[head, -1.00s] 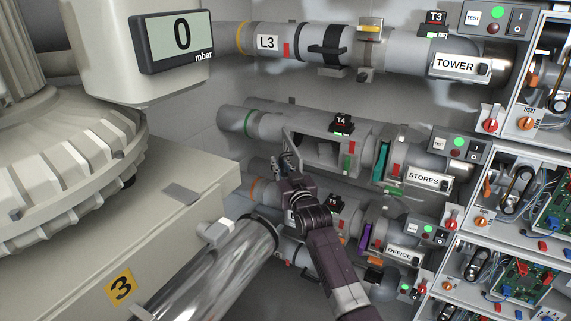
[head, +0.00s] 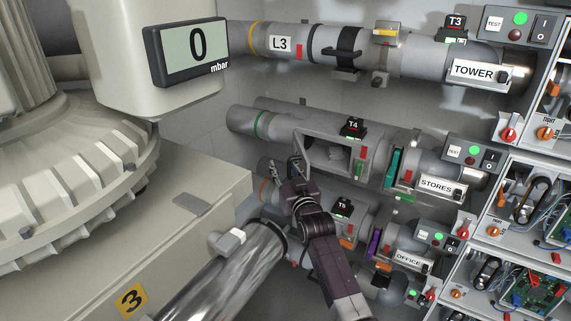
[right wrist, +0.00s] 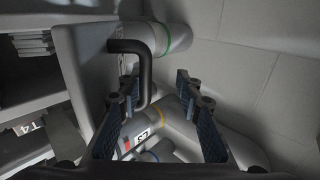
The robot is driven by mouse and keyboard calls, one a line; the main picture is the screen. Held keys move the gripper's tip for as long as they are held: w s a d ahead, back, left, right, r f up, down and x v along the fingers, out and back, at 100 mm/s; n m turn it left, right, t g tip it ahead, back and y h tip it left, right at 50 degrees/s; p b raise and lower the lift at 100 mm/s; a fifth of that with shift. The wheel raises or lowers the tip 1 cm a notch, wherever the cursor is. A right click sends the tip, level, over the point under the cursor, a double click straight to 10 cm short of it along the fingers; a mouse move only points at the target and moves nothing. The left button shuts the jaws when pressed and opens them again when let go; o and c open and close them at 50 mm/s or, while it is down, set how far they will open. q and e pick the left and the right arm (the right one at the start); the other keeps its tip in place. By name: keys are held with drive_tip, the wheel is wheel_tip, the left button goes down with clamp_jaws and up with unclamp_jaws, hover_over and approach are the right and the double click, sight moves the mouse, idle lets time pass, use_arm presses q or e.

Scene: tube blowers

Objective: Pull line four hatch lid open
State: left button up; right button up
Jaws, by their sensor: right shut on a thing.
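Line four is the grey tube (head: 274,128) with a green band, a T4 block (head: 353,127) and a STORES label. In the right wrist view, the dark bent handle (right wrist: 146,66) reaches from the grey lid (right wrist: 83,60) to between the fingers of my right gripper (right wrist: 156,92). The exact contact is hard to see there. My left gripper is not in view.
The L3 tube (head: 265,42) runs above, and the T5 tube (head: 377,227) below. A shiny cylinder (head: 215,275) lies close to my right arm. A large pale machine (head: 70,180) fills the left. Open electronics shelves (head: 520,160) stand at the right.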

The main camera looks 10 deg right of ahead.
drive_tip(key=shift+o, duration=0.6)
drive_tip(key=shift+s+a+f+p, duration=0.4)
drive_tip(key=shift+s+a+p, duration=0.2)
drive_tip(key=shift+s+a, duration=0.1)
drive_tip(key=shift+s+a+f+p, duration=0.35)
drive_tip(key=shift+s+a+p, duration=0.25)
drive_tip(key=shift+s+a, duration=0.1)
drive_tip(key=shift+s+a+f+p, duration=0.1)
drive_tip(key=shift+s+p, duration=0.15)
drive_tip(key=shift+p, duration=0.1)
drive_tip(key=shift+o, duration=0.4)
drive_tip(key=shift+s+a, duration=0.15)
drive_tip(key=shift+s, duration=0.15)
drive_tip(key=s+a+r, duration=0.1)
drive_tip(key=s+a+p, duration=0.1)
drive_tip(key=shift+s+a+r, duration=0.35)
drive_tip(key=shift+s, duration=0.05)
drive_tip(key=shift+c, duration=1)
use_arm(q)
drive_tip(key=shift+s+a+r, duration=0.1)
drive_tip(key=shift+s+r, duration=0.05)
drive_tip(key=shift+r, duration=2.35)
use_arm(e)
drive_tip(key=s+d, duration=0.1)
drive_tip(key=s, duration=0.7)
drive_tip(key=shift+d, duration=0.4)
drive_tip(key=shift+c, duration=0.2)
